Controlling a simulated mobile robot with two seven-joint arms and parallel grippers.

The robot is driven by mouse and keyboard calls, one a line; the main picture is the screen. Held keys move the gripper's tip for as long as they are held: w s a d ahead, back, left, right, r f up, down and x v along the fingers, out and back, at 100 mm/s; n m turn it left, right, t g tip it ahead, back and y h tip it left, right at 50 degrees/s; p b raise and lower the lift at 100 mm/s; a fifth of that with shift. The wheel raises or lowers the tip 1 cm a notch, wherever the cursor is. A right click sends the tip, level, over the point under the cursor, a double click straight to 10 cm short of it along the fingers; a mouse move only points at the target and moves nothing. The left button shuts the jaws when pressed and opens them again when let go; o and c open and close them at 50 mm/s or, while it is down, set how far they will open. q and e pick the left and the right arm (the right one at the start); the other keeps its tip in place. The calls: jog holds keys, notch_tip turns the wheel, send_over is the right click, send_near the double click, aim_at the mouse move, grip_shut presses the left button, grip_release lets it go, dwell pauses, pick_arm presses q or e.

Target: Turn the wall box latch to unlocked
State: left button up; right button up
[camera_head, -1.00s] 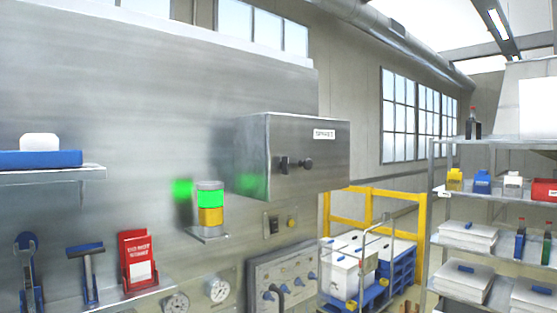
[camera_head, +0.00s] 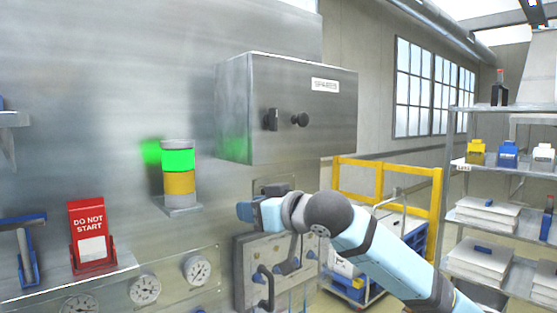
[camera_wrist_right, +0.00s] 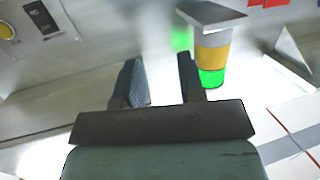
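The grey metal wall box (camera_head: 235,105) is fixed to the steel wall and its front is closed. On its front are a dark upright latch handle (camera_head: 270,120) and, to the right of it, a round black knob (camera_head: 300,119). A label (camera_head: 325,85) sits above them. My right gripper (camera_head: 248,210) is below the box, apart from the latch, its arm coming in from the lower right. In the right wrist view my right gripper (camera_wrist_right: 162,75) has its two dark fingers spread with nothing between them. My left gripper is not in view.
A green-and-yellow signal light (camera_head: 178,180) stands left of the gripper and also shows in the wrist view (camera_wrist_right: 211,55). A valve panel (camera_head: 245,255) lies below the gripper. A red sign (camera_head: 87,225) stands on a shelf at left. A loaded rack (camera_head: 470,165) is at right.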

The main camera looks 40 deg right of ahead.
jog(key=s+d+r+t+h, duration=0.1)
jog(key=s+r, duration=0.2)
jog(key=r, duration=0.2)
jog(key=s+d+r, duration=0.2)
jog(key=r, duration=0.3)
jog(key=m+t+h+b, duration=0.1)
jog(key=m+h+b, duration=0.1)
jog(key=m+h, duration=0.1)
send_near(277, 111)
jog(key=w+p, duration=0.1)
jog(key=w, duration=0.3)
jog(key=w+p, duration=0.2)
jog(key=w, duration=0.2)
jog(key=shift+a, duration=0.25)
jog(key=shift+w+f+p, duration=0.1)
jog(key=shift+w+p, duration=0.2)
jog(key=shift+w, duration=0.35)
grip_shut()
